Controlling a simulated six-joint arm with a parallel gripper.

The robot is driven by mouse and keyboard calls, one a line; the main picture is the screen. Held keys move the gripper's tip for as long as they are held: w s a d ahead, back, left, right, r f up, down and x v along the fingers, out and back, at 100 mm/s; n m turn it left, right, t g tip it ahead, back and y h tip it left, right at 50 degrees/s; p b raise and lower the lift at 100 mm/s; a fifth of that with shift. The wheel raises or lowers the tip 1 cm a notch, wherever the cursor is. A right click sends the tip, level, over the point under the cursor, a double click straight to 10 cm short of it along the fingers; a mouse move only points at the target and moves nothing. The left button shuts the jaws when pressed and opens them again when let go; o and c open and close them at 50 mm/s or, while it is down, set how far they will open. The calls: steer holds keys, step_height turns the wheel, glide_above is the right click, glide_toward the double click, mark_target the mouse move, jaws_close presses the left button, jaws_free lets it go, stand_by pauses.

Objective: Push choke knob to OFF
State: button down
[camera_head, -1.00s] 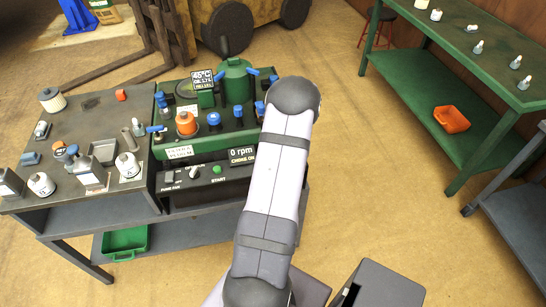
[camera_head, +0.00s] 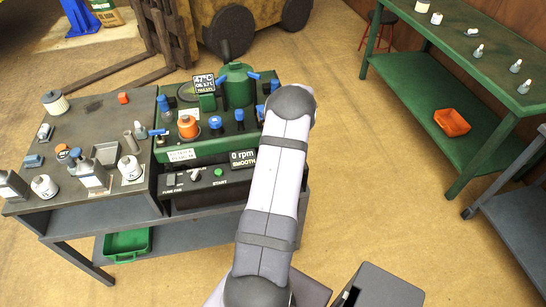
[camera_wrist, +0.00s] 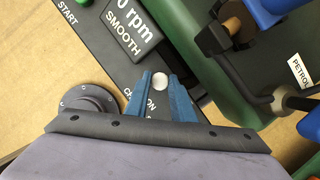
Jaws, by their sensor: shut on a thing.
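The choke knob (camera_wrist: 160,80) shows as a pale round knob at the front edge of the dark control panel in the wrist view. My gripper (camera_wrist: 160,84) has its two blue fingers shut on it, one on each side. The lettering beside it is partly covered by the fingers; "CH" and "ON" can be read. In the head view my arm hides the knob and my gripper. The rpm display (camera_head: 243,159) reads "0 rpm SMOOTH"; it also shows in the wrist view (camera_wrist: 130,25).
The control panel (camera_head: 205,192) carries a green start button (camera_head: 218,172) and switches. Behind it stands a green unit with a tank (camera_head: 237,83) and blue-handled valves. A grey bench (camera_head: 95,120) with bottles is at left. Open floor lies to the right.

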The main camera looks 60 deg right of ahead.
steer(key=shift+w+d+r, duration=0.15)
steer(key=shift+w+d, duration=0.05)
steer(key=c, duration=1.5)
jaws_free()
steer(key=shift+c, duration=0.2)
steer(key=b+v, duration=0.1)
steer(key=v, duration=0.6)
steer(key=shift+s, duration=0.1)
